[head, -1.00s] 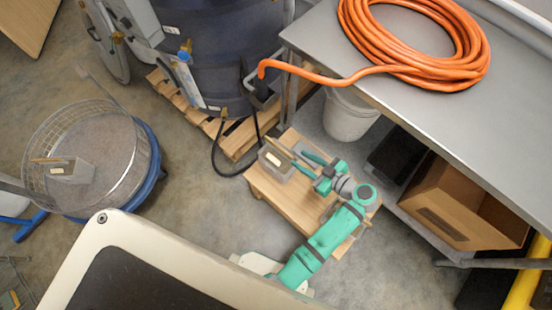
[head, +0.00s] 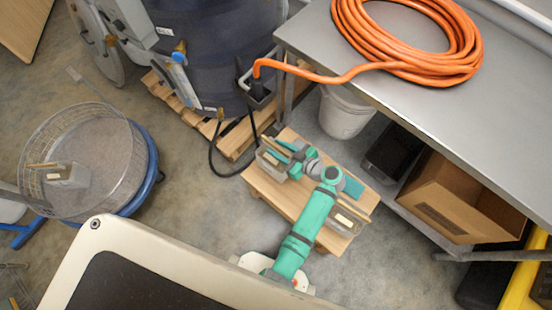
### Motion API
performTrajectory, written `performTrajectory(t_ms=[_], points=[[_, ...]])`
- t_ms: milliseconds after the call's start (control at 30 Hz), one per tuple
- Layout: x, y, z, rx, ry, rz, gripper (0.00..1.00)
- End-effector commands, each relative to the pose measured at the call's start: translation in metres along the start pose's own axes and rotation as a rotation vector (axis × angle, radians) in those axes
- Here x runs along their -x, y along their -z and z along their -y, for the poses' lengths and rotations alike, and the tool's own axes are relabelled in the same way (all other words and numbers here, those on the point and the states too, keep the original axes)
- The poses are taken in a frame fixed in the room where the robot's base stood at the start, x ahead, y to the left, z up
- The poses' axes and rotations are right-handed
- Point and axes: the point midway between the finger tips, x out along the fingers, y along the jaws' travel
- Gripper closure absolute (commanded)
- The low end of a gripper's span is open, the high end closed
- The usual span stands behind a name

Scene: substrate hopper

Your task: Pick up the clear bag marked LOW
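A small clear bag (head: 268,165) with a tan strip along its top stands at the left end of a low wooden stand (head: 283,198). A second clear bag (head: 346,224) with a tan strip and a pale label lies at the stand's right end, partly behind my arm. A third similar bag (head: 66,177) sits in the round wire basket. No marking is readable, so I cannot tell which is LOW. My gripper (head: 286,154) is at the left bag's top right side, overlapping it in view. Contact and finger gap are unclear.
A steel table (head: 420,110) with an orange hose coil (head: 408,45) stands at right. Below it are a white bucket (head: 345,112) and an open cardboard box (head: 455,200). A dark drum (head: 215,50) stands on a pallet (head: 232,137). The wire basket (head: 85,150) stands left.

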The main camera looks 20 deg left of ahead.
Motion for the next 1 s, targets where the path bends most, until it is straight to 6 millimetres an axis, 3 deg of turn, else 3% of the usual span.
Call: performTrajectory(t_ms=[100, 367, 500, 1000], points=[[-0.0094, -0.0001, -0.0002, 0.000, 0.000, 0.000, 0.68], [-0.0113, 0.0000, -0.0003, 0.000, -0.001, 0.000, 0.68], [-0.0112, 0.0000, -0.0002, 0.000, -0.001, 0.000, 1.00], [-0.0111, -0.0002, 0.0001, 0.000, 0.000, 0.000, 1.00]])
